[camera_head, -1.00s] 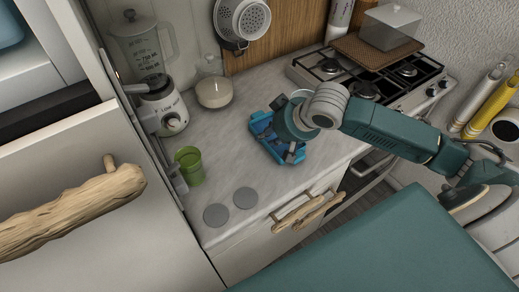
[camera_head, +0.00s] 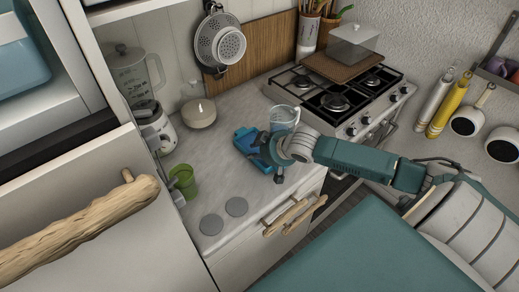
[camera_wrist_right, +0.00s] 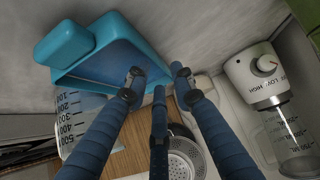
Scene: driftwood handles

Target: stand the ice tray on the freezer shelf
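The blue tray (camera_head: 246,139), which I take for the ice tray, is on the marble counter in the head view, partly hidden by my right gripper. In the right wrist view the blue tray (camera_wrist_right: 110,48) fills the upper left, with a protruding rounded end. My right gripper (camera_wrist_right: 160,84) has its fingertips apart, at the tray's near corner; one fingertip overlaps the tray and the other is just past its edge. In the head view my right gripper (camera_head: 272,160) is low over the tray's right side. My left gripper is not in view. An open white compartment (camera_head: 62,92) is at the upper left.
A clear measuring cup (camera_head: 284,117) stands close behind the tray. A stove (camera_head: 340,97) is right. A wooden-handled door (camera_head: 80,225) fills the lower left.

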